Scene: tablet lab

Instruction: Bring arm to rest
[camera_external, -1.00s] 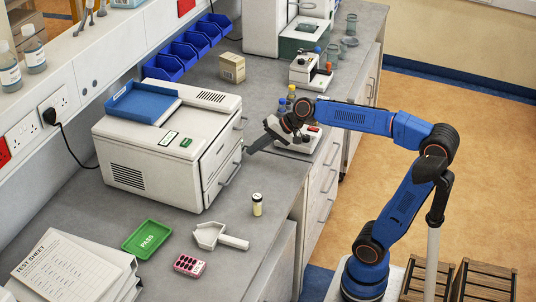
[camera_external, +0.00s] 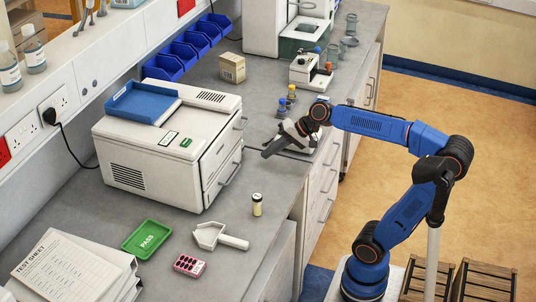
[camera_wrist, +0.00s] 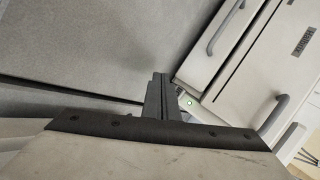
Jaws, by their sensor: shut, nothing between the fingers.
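My gripper (camera_external: 266,154) is shut and empty. In the external view it hangs above the grey bench, to the right of the white two-drawer machine (camera_external: 150,155) and apart from its drawer handles. My blue arm reaches over from its base at the lower right, with the elbow raised. In the wrist view my gripper's dark fingers (camera_wrist: 158,95) are pressed together with nothing between them. The machine's drawer fronts (camera_wrist: 245,60) with grey handles show at the upper right of that view. Part of the bench behind my wrist is hidden in the external view.
On the bench (camera_external: 230,195) stand a small capped vial (camera_external: 257,205), a white scoop (camera_external: 218,237), a pink pill block (camera_external: 189,265) and a green PASS tray (camera_external: 147,239).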

